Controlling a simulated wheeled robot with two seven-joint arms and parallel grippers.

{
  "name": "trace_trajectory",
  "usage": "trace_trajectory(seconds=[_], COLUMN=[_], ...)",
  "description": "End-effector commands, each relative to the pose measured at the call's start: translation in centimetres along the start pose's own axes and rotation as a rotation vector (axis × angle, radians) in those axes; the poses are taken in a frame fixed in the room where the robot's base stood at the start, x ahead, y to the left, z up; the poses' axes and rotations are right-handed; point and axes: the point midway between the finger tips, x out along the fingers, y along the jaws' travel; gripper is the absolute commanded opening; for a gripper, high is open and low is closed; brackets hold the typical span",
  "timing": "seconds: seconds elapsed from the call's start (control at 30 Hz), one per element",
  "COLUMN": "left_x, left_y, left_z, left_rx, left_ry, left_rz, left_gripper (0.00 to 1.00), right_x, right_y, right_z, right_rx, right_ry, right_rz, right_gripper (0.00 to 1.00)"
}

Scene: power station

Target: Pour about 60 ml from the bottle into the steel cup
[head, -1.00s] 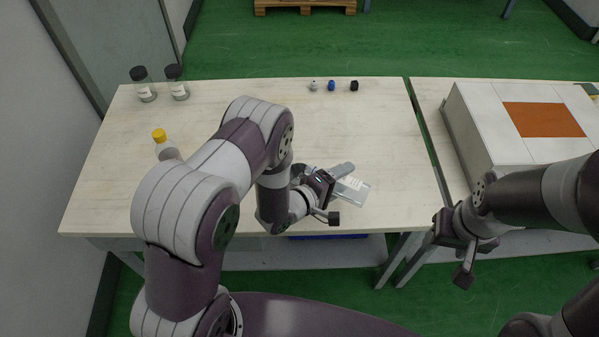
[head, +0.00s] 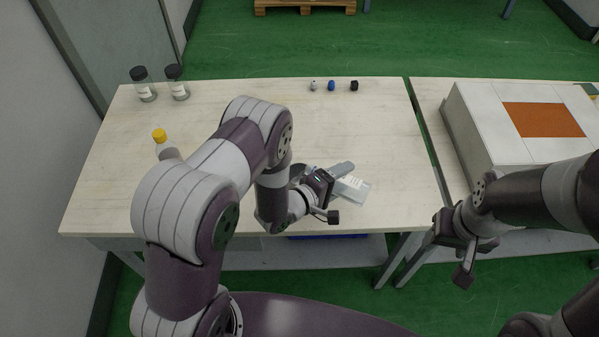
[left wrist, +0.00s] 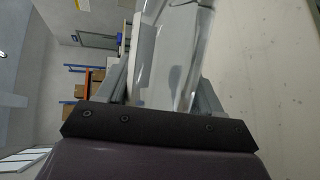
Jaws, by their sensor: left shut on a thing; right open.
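A clear bottle (head: 354,189) with a white label lies tilted in the jaws of my left gripper (head: 336,194), low over the front right part of the table in the head view. The left wrist view shows the clear bottle (left wrist: 172,60) between the two fingers of that gripper (left wrist: 163,90). My left gripper is shut on it. I cannot make out the steel cup; my left arm covers part of the table. Whether any liquid is flowing cannot be seen. My right gripper (head: 474,262) is open and empty, in front of the gap between the tables.
A yellow-capped bottle (head: 164,146) stands at the left of the table (head: 375,130). Two dark-lidded jars (head: 145,86) (head: 177,84) stand at the back left. Three small caps (head: 332,86) lie at the back. A white box (head: 490,120) with an orange panel is on the right table.

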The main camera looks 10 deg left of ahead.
Motion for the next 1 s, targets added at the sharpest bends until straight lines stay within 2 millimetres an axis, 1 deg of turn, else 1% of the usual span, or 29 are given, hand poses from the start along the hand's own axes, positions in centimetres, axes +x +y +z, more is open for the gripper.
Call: trace_trajectory(seconds=[0.27, 0.33, 0.4, 0.43, 0.5, 0.6, 0.7, 1.0], left_x=[0.0, 0.5, 1.1, 0.7, 0.6, 0.4, 0.3, 0.4], left_y=[0.1, -1.7, -3.2, -1.8, -1.9, -1.5, -1.7, -1.8], left_z=[0.0, 0.1, 0.9, 0.6, 0.3, 0.0, -0.1, -0.2], left_rx=[-0.006, 0.125, 0.296, 0.332, 0.372, 0.445, 0.478, 0.476], left_ry=[-0.001, 0.033, 0.077, 0.094, 0.108, 0.13, 0.139, 0.139], left_rz=[0.003, -0.051, -0.121, -0.135, -0.152, -0.182, -0.197, -0.196], left_gripper=[0.29, 0.29, 0.29, 0.29, 0.29, 0.29, 0.29, 0.29], right_x=[0.0, 1.1, 1.6, 0.1, -0.1, -0.8, -0.8, -0.6], right_y=[0.0, 0.0, 0.0, 0.0, 0.0, 0.0, 0.0, 0.0], right_z=[0.0, 0.1, 0.2, 0.1, 0.0, -0.1, -0.1, -0.1], right_rx=[0.0, 0.0, 0.0, 0.0, 0.0, 0.0, 0.0, 0.0], right_ry=[0.0, 0.001, 0.0, -0.002, 0.001, 0.0, 0.0, 0.0], right_rz=[0.0, 0.0, 0.0, 0.0, 0.0, 0.0, 0.0, 0.0], right_gripper=[0.57, 0.57, 0.57, 0.57, 0.57, 0.57, 0.57, 0.57])
